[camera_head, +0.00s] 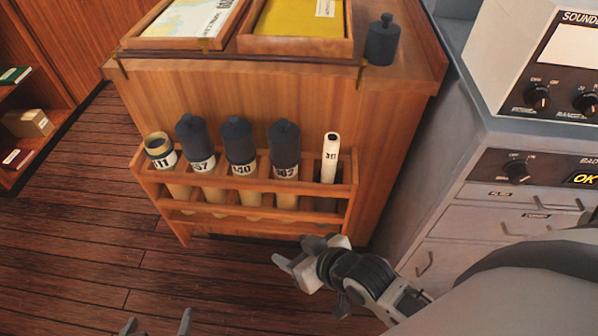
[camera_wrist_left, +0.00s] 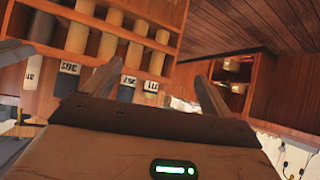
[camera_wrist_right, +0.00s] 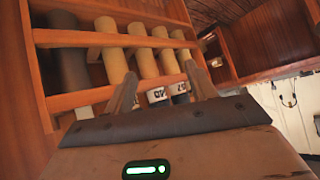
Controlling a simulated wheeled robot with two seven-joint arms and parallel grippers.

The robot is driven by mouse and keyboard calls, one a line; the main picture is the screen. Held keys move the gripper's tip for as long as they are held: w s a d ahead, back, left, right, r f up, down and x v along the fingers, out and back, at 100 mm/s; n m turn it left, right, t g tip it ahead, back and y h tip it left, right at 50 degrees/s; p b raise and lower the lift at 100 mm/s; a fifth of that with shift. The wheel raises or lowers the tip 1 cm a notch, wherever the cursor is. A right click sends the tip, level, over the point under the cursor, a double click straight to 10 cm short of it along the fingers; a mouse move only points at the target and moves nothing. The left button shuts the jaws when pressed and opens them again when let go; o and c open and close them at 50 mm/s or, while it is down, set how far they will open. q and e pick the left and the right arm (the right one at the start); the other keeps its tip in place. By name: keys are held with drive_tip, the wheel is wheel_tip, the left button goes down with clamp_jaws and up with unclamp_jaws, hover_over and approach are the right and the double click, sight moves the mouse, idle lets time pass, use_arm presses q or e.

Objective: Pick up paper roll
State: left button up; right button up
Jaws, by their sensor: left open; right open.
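A thin white paper roll (camera_head: 330,157) with dark print stands upright in the far-right slot of a wooden rack (camera_head: 250,207). Its lower part is hidden in the slot, where something dark shows. The left wrist view shows its printed white end (camera_wrist_left: 33,72) at the left. My right gripper (camera_head: 302,258) is open and empty, in front of and below the rack, apart from the roll. My left gripper (camera_head: 157,324) is open and empty at the bottom edge, farther from the rack. Only its fingertips show there.
Several tubes with numbered labels fill the other slots; three have dark caps (camera_head: 238,139) and the leftmost tube (camera_head: 160,146) is open. The rack is on the front of a wooden cabinet (camera_head: 400,130). A grey console (camera_head: 450,215) stands right. The wooden floor (camera_head: 80,240) at left is clear.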

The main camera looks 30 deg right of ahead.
drive_tip(key=w+r+g, duration=0.2)
drive_tip(key=w, duration=0.5)
wheel_tip(320, 180, up, 21)
drive_tip(key=m+g+h+p, duration=0.2)
drive_tip(key=m+g+h, duration=0.2)
drive_tip(key=g, duration=0.4)
hover_over(333, 138)
drive_tip(key=f, duration=1)
drive_tip(key=shift+a, duration=0.2)
drive_tip(key=shift+w+d+f, duration=0.1)
drive_tip(key=shift+f, duration=1.25)
drive_tip(key=shift+d+f, duration=0.1)
drive_tip(key=shift+f, duration=1.2)
clamp_jaws()
use_arm(q)
drive_tip(key=shift+s+a+r, duration=0.1)
drive_tip(key=shift+s+r, duration=0.05)
drive_tip(key=shift+r, duration=0.4)
use_arm(e)
drive_tip(key=shift+r, duration=0.15)
